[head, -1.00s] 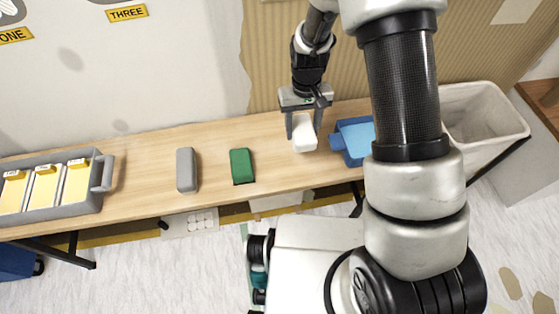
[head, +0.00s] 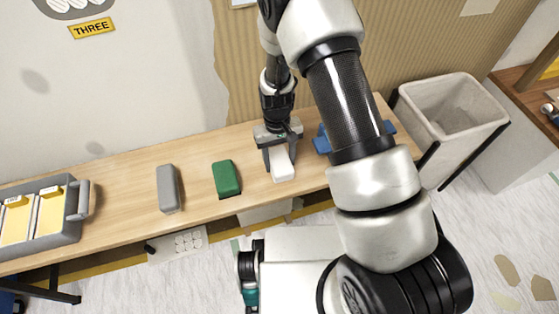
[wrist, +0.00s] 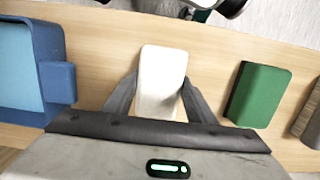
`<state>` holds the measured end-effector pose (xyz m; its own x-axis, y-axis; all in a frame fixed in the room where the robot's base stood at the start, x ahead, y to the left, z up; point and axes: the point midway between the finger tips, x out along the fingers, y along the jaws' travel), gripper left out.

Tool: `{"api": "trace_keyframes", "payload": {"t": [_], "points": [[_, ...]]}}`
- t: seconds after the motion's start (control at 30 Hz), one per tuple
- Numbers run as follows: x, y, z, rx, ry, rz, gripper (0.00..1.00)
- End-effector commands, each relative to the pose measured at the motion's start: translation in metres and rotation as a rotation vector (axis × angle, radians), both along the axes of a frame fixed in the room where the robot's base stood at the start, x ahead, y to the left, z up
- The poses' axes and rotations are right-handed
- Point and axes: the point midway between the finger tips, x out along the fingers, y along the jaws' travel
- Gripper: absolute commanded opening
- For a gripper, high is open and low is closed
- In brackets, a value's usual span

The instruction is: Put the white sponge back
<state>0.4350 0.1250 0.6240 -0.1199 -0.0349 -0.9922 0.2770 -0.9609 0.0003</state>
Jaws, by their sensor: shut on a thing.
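The white sponge (head: 283,165) is between the fingers of my gripper (head: 279,160), to the right of the green sponge in the head view. In the wrist view the white sponge (wrist: 161,80) sits between the two fingers of my gripper (wrist: 158,97), which is shut on it. The sponge is at or just above the wooden table (head: 130,170); I cannot tell whether it touches. The green sponge (head: 226,178) lies on the table, and it also shows in the wrist view (wrist: 258,95). A grey sponge (head: 168,188) lies further left.
A blue tray (head: 322,140) stands right of my gripper, mostly behind my arm; it also shows in the wrist view (wrist: 57,82). A grey tray (head: 78,206) with yellow items is at the left. A white bin (head: 408,105) stands past the table's right end.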

Motion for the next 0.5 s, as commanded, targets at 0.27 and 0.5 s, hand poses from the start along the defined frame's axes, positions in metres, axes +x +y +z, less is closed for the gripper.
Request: {"api": "trace_keyframes", "payload": {"t": [0.27, 0.5], "points": [[0.0004, 0.0001, -0.0020, 0.000, -0.001, 0.000, 0.28], [0.0004, 0.0001, -0.0012, 0.000, -0.001, 0.000, 0.69]]}}
